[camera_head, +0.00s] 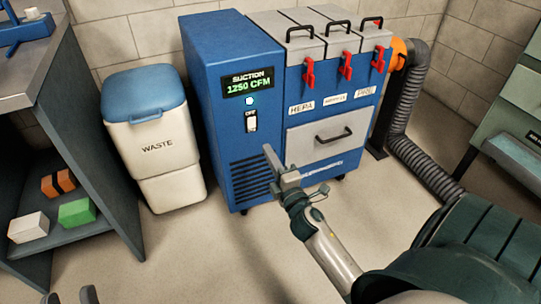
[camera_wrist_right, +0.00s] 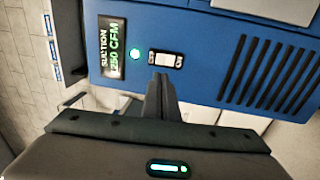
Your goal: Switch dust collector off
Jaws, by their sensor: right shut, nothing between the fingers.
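The dust collector (camera_head: 232,60) is a blue cabinet with a lit display (camera_head: 247,82) reading SUCTION 1250 CFM. A round light below it glows pale green. The rocker switch (camera_head: 252,124) is under the light, with a label that seems to read OFF. The switch also shows in the right wrist view (camera_wrist_right: 165,60). My right gripper (camera_head: 268,150) is shut and empty in front of the cabinet, below and right of the switch in the head view. In the wrist view its tips are close to the switch; contact cannot be told. My left gripper (camera_head: 74,296) shows only its parted fingertips.
A white waste bin (camera_head: 155,140) with a blue lid stands left of the collector. A shelf unit (camera_head: 100,231) with small blocks is at the far left. A ribbed hose (camera_head: 400,115) runs down the collector's right side. Open floor lies in front.

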